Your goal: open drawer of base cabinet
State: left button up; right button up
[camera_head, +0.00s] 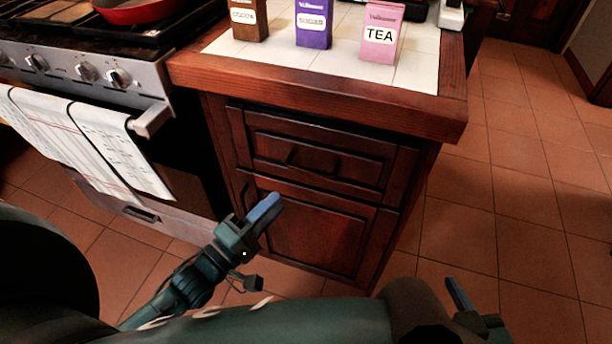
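The base cabinet (218,135) is dark red-brown wood with a white tiled top. Its drawer (268,148) is closed, flush in the upper front, with a dark handle (312,160) at its middle. A panelled door (315,235) is shut below it. My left gripper (265,212) is in front of the cabinet, below and left of the drawer handle, apart from it in the picture. Its blue finger points up and right; whether the fingers are apart is unclear. My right gripper (459,293) is at the bottom right, partly cut off, with one blue finger showing.
A stove (95,70) with towels (90,140) on its oven rail stands left of the cabinet. Cocoa (249,18), sugar (313,24) and tea (381,32) boxes stand on the top. Tiled floor (520,190) at the right is clear.

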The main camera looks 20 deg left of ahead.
pick_arm(q)
jog(key=b+x, duration=0.1)
jog(key=x, duration=0.8)
jog(key=shift+w+d, duration=0.2)
jog(key=shift+w, duration=0.15)
grip_shut()
